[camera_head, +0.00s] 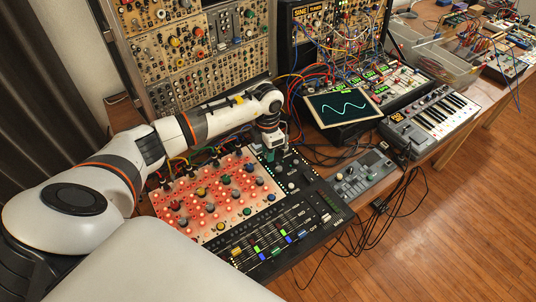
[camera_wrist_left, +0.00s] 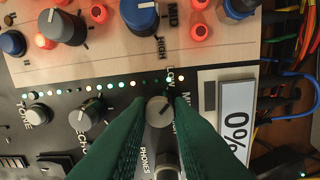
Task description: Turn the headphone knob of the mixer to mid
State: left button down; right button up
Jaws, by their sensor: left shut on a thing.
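The mixer (camera_head: 318,192) lies on the table, with a red-lit field of knobs and a black fader section. My left gripper (camera_head: 272,154) reaches down onto its far right part. In the left wrist view, the green fingers (camera_wrist_left: 160,112) are shut on a grey round knob (camera_wrist_left: 158,113), one on each side. The lettering "PHONES" stands just below this knob. A dark pointer line on its cap slants toward the upper right. A small display (camera_wrist_left: 236,122) beside it reads "0%". In the head view the gripper hides the knob. My right gripper is not in view.
Grey knobs (camera_wrist_left: 87,112) stand left of the fingers. Modular synth racks (camera_head: 190,55) with cables rise behind the mixer. A screen with a wave (camera_head: 343,107), a grey device (camera_head: 362,175) and a small keyboard (camera_head: 437,118) stand to the right. The wooden floor is at the right.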

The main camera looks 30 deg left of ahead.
pick_arm(q)
jog(key=m+b, duration=0.3)
jog(key=m, duration=0.1)
jog(key=shift+f+m+b, duration=0.15)
jog(key=shift+m+b, duration=0.15)
jog(key=shift+b, duration=0.1)
jog(key=shift+m+b, duration=1.4)
jog(key=shift+m, duration=0.6)
jog(key=shift+r, duration=0.25)
jog(key=c, duration=1.3)
grip_release()
notch_tip(320, 180, up, 12)
jog(key=b, duration=0.1)
jog(key=shift+w, duration=0.2)
jog(key=shift+f, duration=0.15)
